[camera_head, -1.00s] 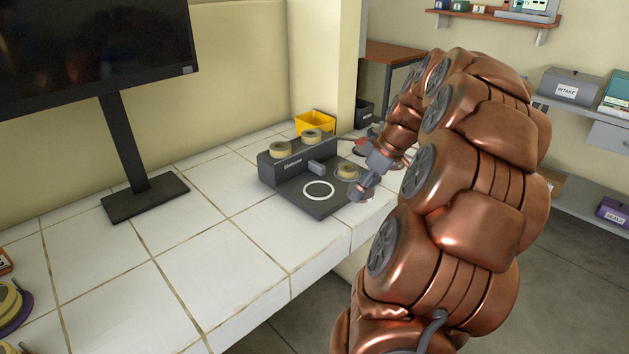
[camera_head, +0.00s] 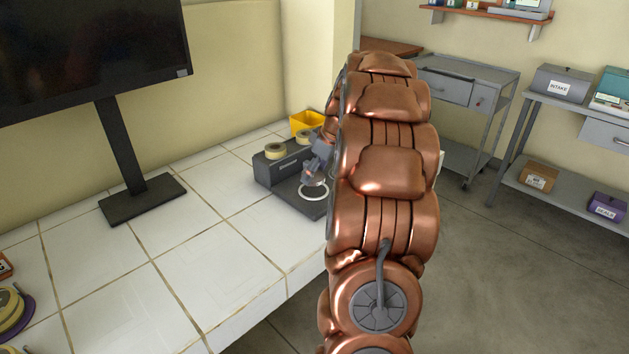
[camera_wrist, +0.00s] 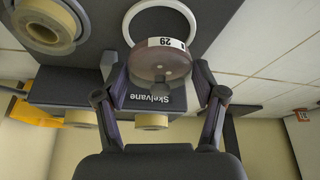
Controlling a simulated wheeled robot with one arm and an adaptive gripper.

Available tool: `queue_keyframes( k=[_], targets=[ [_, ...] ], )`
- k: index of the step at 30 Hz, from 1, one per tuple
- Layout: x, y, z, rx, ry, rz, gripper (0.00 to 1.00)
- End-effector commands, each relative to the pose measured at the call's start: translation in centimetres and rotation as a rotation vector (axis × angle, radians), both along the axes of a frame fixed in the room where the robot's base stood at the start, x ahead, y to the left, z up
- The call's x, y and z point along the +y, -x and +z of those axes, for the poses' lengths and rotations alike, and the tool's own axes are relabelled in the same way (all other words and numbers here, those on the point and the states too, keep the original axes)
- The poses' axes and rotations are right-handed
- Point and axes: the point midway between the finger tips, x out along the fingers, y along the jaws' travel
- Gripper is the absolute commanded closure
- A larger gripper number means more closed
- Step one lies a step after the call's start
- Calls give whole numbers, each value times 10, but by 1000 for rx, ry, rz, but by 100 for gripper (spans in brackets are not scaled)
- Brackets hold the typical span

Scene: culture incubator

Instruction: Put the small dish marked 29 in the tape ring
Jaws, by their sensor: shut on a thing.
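The small dish (camera_wrist: 160,64) is round and clear, with a white label reading 29 on its side. My gripper (camera_wrist: 158,80) is shut on it, one finger on each side. The tape ring (camera_wrist: 150,12) is a white circle on the dark plate of the Skelvane device; in the wrist view the dish overlaps its edge. In the head view my gripper (camera_head: 315,168) is just above the ring (camera_head: 314,192), and the dish is hard to make out there. I cannot tell how high the dish is above the plate.
The device's raised block (camera_head: 284,165) carries tan rolls (camera_head: 275,151). Another tan roll (camera_wrist: 45,25) sits on the plate beside the ring. A yellow bin (camera_head: 306,122) stands behind. A monitor (camera_head: 140,190) stands left; the tiled bench between is clear.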

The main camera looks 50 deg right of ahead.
Motion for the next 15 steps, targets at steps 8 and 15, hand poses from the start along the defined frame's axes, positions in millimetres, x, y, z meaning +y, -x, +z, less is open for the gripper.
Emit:
queue_keyframes(
  k=[8,15],
  targets=[
    [0,0,-26,-1,-2,-1,66],
    [0,0,-34,-2,0,0,66]
  ],
)
